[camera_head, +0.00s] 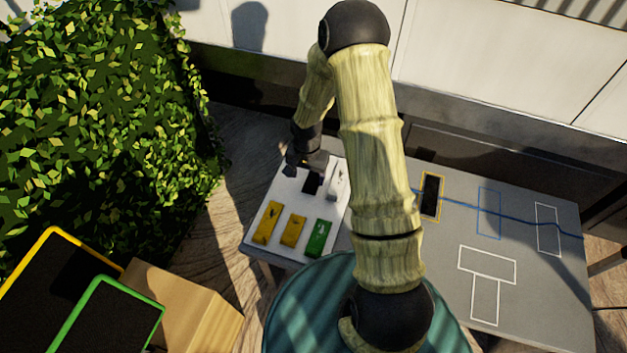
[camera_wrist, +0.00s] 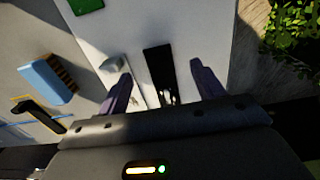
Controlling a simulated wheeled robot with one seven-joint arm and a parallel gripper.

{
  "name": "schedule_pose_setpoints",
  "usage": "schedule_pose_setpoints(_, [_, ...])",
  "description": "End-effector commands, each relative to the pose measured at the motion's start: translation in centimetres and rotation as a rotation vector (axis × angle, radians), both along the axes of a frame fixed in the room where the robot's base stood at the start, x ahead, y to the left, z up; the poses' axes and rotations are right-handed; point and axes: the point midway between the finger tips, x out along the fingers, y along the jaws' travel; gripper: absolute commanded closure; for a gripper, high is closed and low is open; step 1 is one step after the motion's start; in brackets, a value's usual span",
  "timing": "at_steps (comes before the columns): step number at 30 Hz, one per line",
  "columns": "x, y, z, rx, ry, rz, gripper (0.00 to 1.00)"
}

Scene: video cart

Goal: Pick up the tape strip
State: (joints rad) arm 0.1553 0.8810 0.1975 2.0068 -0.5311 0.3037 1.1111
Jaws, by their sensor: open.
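A flat black strip (camera_wrist: 157,60), which looks like the tape strip, lies on the white board. In the head view the black strip (camera_head: 312,183) is at the board's back, partly under my gripper (camera_head: 308,166). In the wrist view my gripper (camera_wrist: 161,74) is open and empty. Its two fingers stand either side of the strip, and the strip's near end shows small white marks. I cannot tell how high the fingertips are above the board.
A grey block (camera_head: 338,180) stands right beside the strip. Yellow blocks (camera_head: 267,222) and a green block (camera_head: 318,238) lie farther forward on the white board (camera_head: 262,245). A blue brush (camera_wrist: 48,80) and a yellow-framed black piece (camera_head: 430,196) are on the grey tabletop (camera_head: 550,285).

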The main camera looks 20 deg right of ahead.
Motion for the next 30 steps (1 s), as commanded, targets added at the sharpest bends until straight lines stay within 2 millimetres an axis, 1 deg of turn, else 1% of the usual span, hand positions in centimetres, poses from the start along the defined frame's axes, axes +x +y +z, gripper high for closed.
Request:
schedule_pose_setpoints(2, [0.0, 0.0, -0.4, 0.0, 0.0, 0.001, 0.33])
schedule_pose_setpoints(11, [0.0, 0.0, -0.5, 0.0, 0.0, 0.001, 0.33])
schedule_pose_setpoints(14, [-0.1, 0.0, -1.2, 0.0, 0.001, 0.0, 0.33])
schedule_pose_setpoints(22, [-0.3, -0.2, -5.1, 0.0, 0.0, 0.002, 0.33])
schedule_pose_setpoints(25, [-0.3, -0.2, -5.6, 0.0, 0.0, 0.001, 0.33])
schedule_pose_setpoints(30, [-0.3, -0.2, -5.6, -0.001, -0.001, 0.001, 0.33])
